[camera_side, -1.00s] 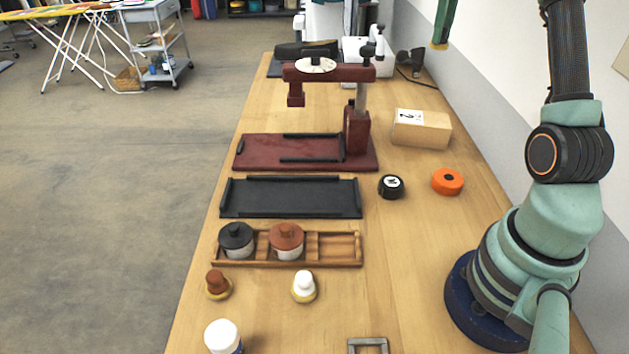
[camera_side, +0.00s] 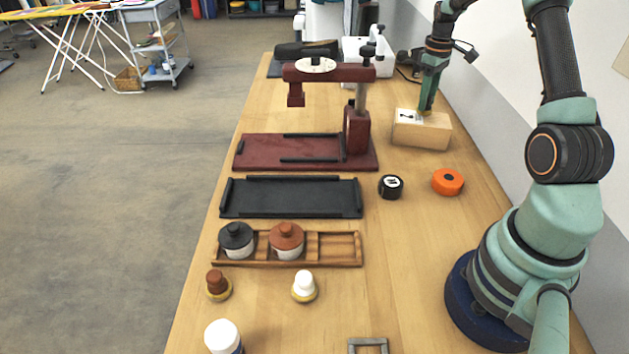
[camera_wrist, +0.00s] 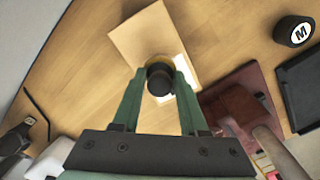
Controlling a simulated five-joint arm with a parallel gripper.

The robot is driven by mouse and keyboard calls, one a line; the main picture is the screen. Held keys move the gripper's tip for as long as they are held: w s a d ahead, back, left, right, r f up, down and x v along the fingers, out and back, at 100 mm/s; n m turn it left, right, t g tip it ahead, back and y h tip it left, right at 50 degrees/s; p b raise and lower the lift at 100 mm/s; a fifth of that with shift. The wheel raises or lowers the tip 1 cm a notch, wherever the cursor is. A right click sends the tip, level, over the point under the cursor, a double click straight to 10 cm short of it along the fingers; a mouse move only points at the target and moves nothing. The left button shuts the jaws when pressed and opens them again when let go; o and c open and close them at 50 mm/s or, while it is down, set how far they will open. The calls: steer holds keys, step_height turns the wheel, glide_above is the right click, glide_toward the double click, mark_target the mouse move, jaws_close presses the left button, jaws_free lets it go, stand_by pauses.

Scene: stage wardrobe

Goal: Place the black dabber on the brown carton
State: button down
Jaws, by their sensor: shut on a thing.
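The brown carton (camera_side: 420,136) stands at the back right of the table. It has a white label with a black mark on top, and its top also shows in the wrist view (camera_wrist: 140,38). My gripper (camera_side: 427,108) points down over the carton's top. In the wrist view my gripper (camera_wrist: 159,72) is shut on the black dabber (camera_wrist: 159,82), with a finger on each side and a yellow rim showing at its base. The dabber is at or just above the carton top; I cannot tell whether they touch. In the side view the fingers mostly hide it.
A dark red press (camera_side: 357,130) stands left of the carton. A black round tin (camera_side: 391,187) and an orange disc (camera_side: 447,181) lie in front. Nearer are a black tray (camera_side: 290,198), a wooden rack (camera_side: 337,262) with lidded pots, and brown (camera_side: 217,285) and white (camera_side: 304,286) dabbers.

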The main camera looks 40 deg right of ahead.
steer(key=shift+f, duration=0.75)
steer(key=shift+f, duration=0.1)
steer(key=shift+c, duration=2.2)
jaws_free()
